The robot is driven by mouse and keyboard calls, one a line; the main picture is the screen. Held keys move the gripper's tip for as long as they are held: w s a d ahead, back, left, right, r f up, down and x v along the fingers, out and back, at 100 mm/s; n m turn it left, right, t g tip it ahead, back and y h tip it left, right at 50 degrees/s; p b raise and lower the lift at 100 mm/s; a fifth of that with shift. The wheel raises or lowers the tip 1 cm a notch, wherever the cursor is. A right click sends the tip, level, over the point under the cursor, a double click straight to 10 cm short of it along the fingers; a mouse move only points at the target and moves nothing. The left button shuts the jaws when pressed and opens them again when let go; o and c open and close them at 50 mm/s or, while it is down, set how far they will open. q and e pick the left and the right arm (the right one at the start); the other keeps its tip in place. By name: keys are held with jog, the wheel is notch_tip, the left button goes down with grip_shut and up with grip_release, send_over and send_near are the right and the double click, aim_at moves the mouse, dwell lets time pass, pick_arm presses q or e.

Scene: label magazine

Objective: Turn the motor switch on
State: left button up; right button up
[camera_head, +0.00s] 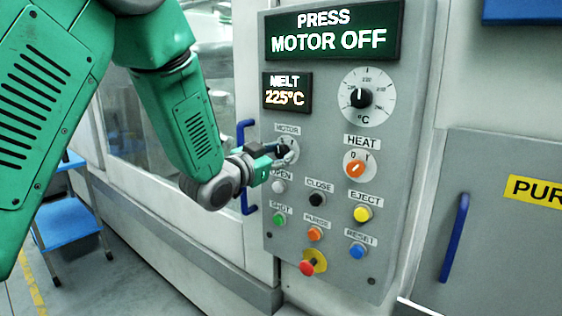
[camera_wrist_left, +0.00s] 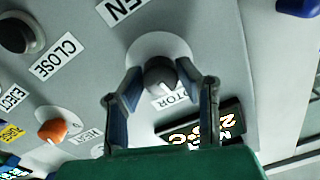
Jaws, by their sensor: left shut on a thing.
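The motor switch is a dark knob (camera_wrist_left: 160,76) on a round pale plate (camera_wrist_left: 160,46), under the MOTOR label on the grey control panel (camera_head: 330,115). My left gripper (camera_head: 281,157) reaches it from the left and is shut on the knob. In the left wrist view its two fingers (camera_wrist_left: 161,74) stand on either side of the knob, and a white pointer mark shows on it. In the head view the fingers hide much of the switch. The upper display (camera_head: 332,31) reads "PRESS MOTOR OFF". My right gripper is not in view.
An orange HEAT knob (camera_head: 355,168) sits right of the switch. Several push buttons lie below, including black CLOSE (camera_head: 317,199), and a red emergency stop (camera_head: 307,267). A blue door handle (camera_head: 246,165) stands close behind my left gripper. A blue cart (camera_head: 68,233) is far left.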

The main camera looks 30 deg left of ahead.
pick_arm(q)
jog(key=m+b, duration=0.1)
jog(key=m, duration=0.1)
jog(key=f+m+b, duration=0.1)
jog(key=m+b, duration=0.1)
jog(key=shift+s+m, duration=0.1)
jog(key=shift+m, duration=0.3)
jog(key=shift+r+m+b, duration=0.1)
jog(key=shift+m+b, duration=1.3)
jog(key=shift+m, duration=0.5)
jog(key=o, duration=1.1)
jog(key=shift+o, duration=0.2)
jog(key=shift+r, duration=0.1)
jog(key=shift+r, duration=0.1)
jog(key=s, duration=1.1)
jog(key=shift+s+a+f, duration=0.25)
jog(key=shift+s+a, duration=0.1)
jog(key=shift+a, duration=0.05)
